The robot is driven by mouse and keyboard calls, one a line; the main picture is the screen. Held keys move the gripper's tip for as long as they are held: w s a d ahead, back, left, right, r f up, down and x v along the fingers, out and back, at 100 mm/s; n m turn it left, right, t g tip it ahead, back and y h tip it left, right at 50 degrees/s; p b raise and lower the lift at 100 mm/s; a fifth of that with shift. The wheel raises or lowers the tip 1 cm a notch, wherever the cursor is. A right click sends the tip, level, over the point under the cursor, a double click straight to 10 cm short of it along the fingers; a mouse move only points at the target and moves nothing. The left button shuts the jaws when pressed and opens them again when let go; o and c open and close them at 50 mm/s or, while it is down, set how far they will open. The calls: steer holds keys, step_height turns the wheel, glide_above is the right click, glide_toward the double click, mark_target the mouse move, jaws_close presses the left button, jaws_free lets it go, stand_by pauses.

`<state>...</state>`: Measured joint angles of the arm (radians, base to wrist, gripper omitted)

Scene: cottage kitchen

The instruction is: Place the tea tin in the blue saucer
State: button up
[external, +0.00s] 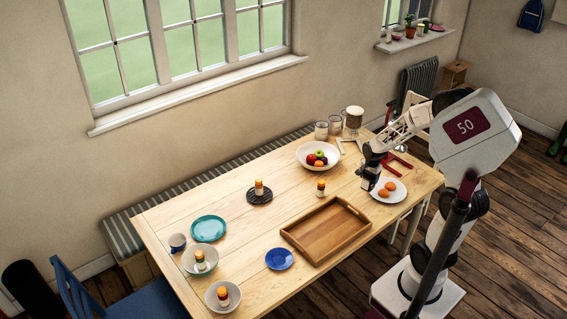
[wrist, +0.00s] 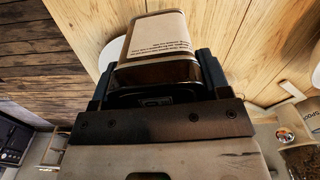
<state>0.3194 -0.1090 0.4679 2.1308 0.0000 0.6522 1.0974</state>
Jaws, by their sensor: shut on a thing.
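The tea tin (wrist: 157,38), a box with a cream printed label and dark metal sides, sits between my fingers in the wrist view. My gripper (external: 371,180) is shut on it, at the right end of the table, just left of the egg plate. In the external view the tin is mostly hidden by the dark gripper, and I cannot tell whether it is clear of the tabletop. The gripper also shows in the wrist view (wrist: 157,72). The blue saucer (external: 279,259) lies empty near the table's front edge, well to the left of my gripper.
A wooden tray (external: 308,248) lies between my gripper and the saucer. A white plate (external: 400,195) holds eggs.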

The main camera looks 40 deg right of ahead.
steer(key=r, duration=0.3)
steer(key=shift+a+r, duration=0.25)
steer(key=shift+a, duration=0.15)
steer(key=a+n, duration=0.8)
steer(key=a, duration=1.9)
steer(key=s+a+n, duration=0.4)
steer(key=s+a, duration=0.4)
steer(key=a, duration=0.4)
steer(key=s+a+n, duration=0.4)
steer(key=s+a, duration=0.3)
steer(key=a, duration=0.4)
steer(key=shift+f, duration=2.55)
steer(key=w+a+f, duration=0.1)
steer(key=w+a, duration=0.9)
steer(key=w, duration=0.2)
steer(key=shift+a+f, duration=0.2)
steer(key=shift+w+f, duration=0.1)
